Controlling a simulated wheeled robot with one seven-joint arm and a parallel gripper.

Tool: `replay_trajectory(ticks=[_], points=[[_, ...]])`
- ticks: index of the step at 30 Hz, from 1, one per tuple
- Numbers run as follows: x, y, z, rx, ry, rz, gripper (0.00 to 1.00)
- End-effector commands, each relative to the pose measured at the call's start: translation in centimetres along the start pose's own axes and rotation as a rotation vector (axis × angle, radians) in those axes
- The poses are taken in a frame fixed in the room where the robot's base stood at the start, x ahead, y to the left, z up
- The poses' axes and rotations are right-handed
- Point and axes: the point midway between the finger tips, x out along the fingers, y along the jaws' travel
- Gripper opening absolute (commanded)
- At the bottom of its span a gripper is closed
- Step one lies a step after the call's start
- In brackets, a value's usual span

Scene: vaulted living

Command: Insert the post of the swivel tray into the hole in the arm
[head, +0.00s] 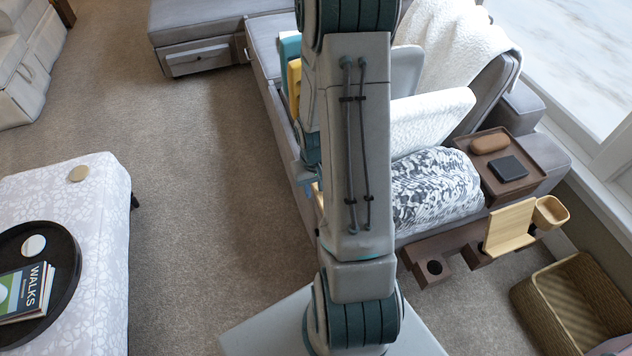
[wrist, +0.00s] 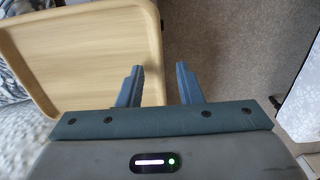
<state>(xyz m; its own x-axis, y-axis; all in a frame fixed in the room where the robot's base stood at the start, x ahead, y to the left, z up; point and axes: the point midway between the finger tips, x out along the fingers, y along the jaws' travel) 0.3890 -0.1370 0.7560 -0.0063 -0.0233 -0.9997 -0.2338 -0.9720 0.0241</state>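The swivel tray (wrist: 75,45) is light wood with a raised rim and fills the left of the wrist view. In the head view only a sliver of light wood (head: 318,196) shows beside my arm; most of it is hidden. Its post is not visible. My gripper (wrist: 160,68) is open, its two blue-grey fingers apart, with the tray's right rim appearing between them; I cannot tell whether they touch it. In the head view its blue fingers (head: 311,186) are partly hidden. The dark brown sofa arm (head: 458,242) has a round dark hole (head: 434,267) near its front end.
A light wood stand (head: 509,226) and a small wooden cup (head: 551,211) are at the arm's far end. A brown tray (head: 520,195) holds an oval and a dark square. A patterned cushion (head: 437,187), wicker basket (head: 570,305) and covered table (head: 95,215) flank open carpet (head: 190,200).

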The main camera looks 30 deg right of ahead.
Motion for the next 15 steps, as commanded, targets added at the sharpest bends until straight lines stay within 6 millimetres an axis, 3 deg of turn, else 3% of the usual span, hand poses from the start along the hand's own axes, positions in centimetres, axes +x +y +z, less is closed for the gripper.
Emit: replay_trajectory(ticks=[5, 15], points=[[-1.4, 0.0, -0.1, 0.001, 0.004, 0.000, 0.32], [-7.8, 0.1, -0.1, 0.001, 0.007, 0.002, 0.32]])
